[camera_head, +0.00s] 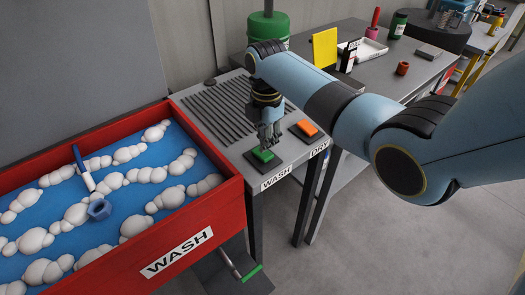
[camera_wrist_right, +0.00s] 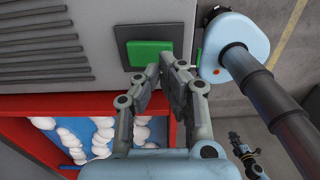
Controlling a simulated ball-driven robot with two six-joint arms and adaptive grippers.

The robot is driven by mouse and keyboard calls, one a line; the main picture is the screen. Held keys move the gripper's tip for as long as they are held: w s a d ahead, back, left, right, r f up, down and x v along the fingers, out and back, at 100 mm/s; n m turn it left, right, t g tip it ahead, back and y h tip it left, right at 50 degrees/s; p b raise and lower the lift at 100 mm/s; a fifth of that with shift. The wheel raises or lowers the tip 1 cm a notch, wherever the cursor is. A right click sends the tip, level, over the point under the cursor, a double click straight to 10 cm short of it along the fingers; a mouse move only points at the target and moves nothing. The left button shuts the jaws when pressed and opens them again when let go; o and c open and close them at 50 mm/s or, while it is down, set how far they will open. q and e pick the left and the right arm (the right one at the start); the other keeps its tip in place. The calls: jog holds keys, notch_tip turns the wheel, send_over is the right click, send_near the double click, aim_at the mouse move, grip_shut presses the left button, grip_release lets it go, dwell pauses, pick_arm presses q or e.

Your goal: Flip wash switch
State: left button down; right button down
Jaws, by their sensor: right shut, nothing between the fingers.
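The green wash switch (camera_head: 263,155) sits on a dark plate at the front edge of the grey metal table, behind the WASH label. It also shows in the wrist view (camera_wrist_right: 150,53). My right gripper (camera_head: 266,141) points down right at the green switch, its fingers shut and empty. In the wrist view the fingertips (camera_wrist_right: 167,66) overlap the switch's lower right corner; I cannot tell whether they touch it. A small dark jointed thing at the wrist view's lower right looks like my left gripper (camera_wrist_right: 242,150), too small to read.
An orange dry switch (camera_head: 307,128) sits just right of the green one. A red wash tub (camera_head: 220,202) with blue bottom and white foam adjoins the table, holding a blue nut (camera_head: 99,209) and a brush (camera_head: 85,172). A side table (camera_head: 372,71) with bottles stands behind my right arm.

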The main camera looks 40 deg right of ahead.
aim_at(266, 155)
jog(key=shift+f+b, duration=1)
jog(key=shift+f, duration=0.6)
dwell(0.9)
jog(key=shift+r, duration=0.15)
notch_tip(266, 155, up, 5)
jog(key=p, duration=0.5)
jog(key=shift+f, duration=0.2)
jog(key=shift+r+p, duration=0.3)
jog(key=shift+r, duration=0.8)
